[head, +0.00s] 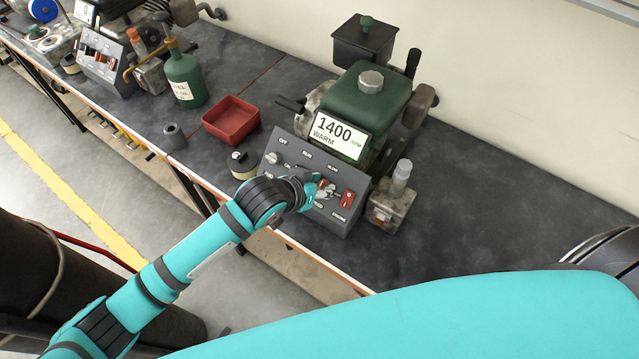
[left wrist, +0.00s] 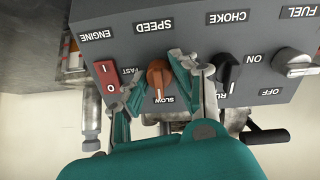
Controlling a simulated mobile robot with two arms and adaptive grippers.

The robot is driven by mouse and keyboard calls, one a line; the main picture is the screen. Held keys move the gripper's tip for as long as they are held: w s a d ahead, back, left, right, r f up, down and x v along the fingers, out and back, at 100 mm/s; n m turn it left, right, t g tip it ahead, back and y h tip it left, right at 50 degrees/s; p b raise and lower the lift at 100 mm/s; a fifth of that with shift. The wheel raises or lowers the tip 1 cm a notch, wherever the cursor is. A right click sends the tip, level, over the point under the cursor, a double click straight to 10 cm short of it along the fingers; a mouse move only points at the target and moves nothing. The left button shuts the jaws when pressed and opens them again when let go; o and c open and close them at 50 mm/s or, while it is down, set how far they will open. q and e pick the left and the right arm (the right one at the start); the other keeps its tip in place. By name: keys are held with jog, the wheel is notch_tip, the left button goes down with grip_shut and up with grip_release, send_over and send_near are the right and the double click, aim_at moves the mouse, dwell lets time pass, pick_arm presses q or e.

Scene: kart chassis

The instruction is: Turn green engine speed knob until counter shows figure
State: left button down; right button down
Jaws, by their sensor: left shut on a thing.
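The counter (head: 339,136) on the green engine (head: 370,100) reads 1400 RPM, with WARM below it. The grey control panel (head: 300,165) stands in front of the engine. Its speed knob looks orange-brown, not green; it sits under the SPEED label in the left wrist view (left wrist: 158,75), between the FAST and SLOW marks. My left gripper (head: 325,190) is at the panel, its fingers (left wrist: 157,85) on either side of this knob and shut on it. In the head view the gripper partly hides the knob. My right gripper is not in view.
A red I/O engine switch (left wrist: 108,77) and the black choke knob (left wrist: 229,72) flank the speed knob closely. The fuel knob (left wrist: 293,64) is farther right. A red tray (head: 231,121) and green bottle (head: 185,80) stand left of the engine.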

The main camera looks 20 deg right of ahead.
pick_arm(q)
jog(key=m+p, duration=0.2)
jog(key=m, duration=0.1)
jog(key=shift+r, duration=0.2)
jog(key=m+p, duration=0.2)
jog(key=m, duration=0.1)
jog(key=shift+f+m, duration=0.1)
jog(key=shift+m, duration=0.9)
jog(key=c, duration=1)
grip_release()
jog(key=shift+c, duration=0.2)
jog(key=v, duration=1.2)
jog(key=shift+d, duration=0.15)
